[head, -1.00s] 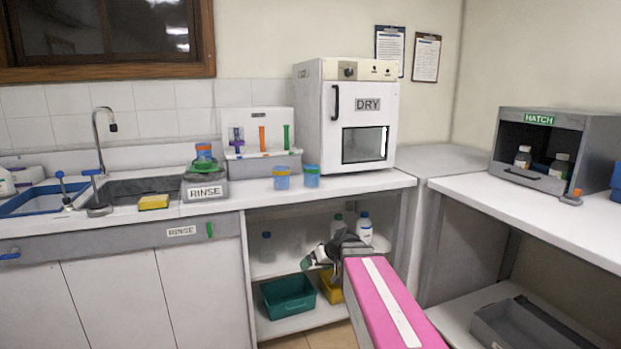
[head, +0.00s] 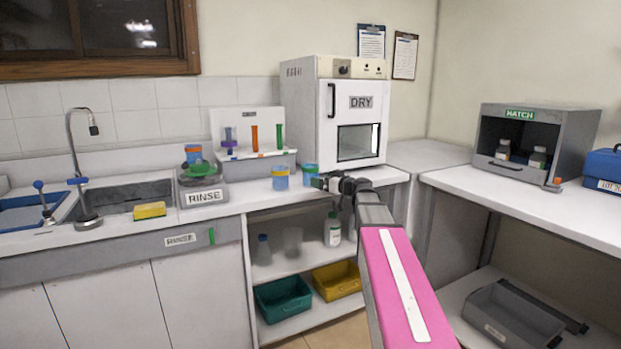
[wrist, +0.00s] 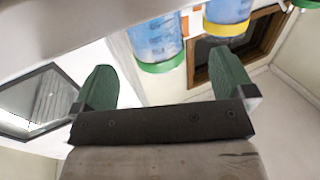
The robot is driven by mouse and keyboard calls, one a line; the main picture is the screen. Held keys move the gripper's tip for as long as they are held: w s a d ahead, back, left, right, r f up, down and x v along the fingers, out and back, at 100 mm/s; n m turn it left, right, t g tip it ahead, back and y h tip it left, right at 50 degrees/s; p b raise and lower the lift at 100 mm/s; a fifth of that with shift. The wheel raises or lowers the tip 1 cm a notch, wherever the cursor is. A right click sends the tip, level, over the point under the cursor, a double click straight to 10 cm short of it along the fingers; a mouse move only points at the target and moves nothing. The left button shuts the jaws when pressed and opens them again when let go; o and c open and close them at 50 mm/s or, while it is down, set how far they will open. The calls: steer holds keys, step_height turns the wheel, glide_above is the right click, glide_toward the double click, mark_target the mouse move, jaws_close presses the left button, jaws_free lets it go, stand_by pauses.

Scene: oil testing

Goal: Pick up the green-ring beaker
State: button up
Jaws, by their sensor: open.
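The green-ring beaker (head: 310,172), clear blue with a green band, stands on the counter in front of the dryer. A similar beaker with a yellow-orange band (head: 280,180) stands just left of it. My gripper (head: 324,184) is open and empty at the counter's front edge, close to the green-ring beaker and partly in front of it. In the wrist view, which looks upside down, the green-ring beaker (wrist: 157,42) shows beyond the gap between the two green finger pads of my gripper (wrist: 165,76). A yellow-ring beaker (wrist: 228,14) is to its right.
The white dryer (head: 360,130) stands behind the beakers. Below are open shelves with a bottle (head: 332,230) and green (head: 284,298) and yellow bins (head: 337,280).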

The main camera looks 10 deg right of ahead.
mark_target(311, 175)
steer(key=x, duration=0.8)
steer(key=shift+w+d+f, duration=0.1)
steer(key=shift+w+d, duration=0.15)
steer(key=shift+d, duration=0.05)
steer(key=c, duration=1)
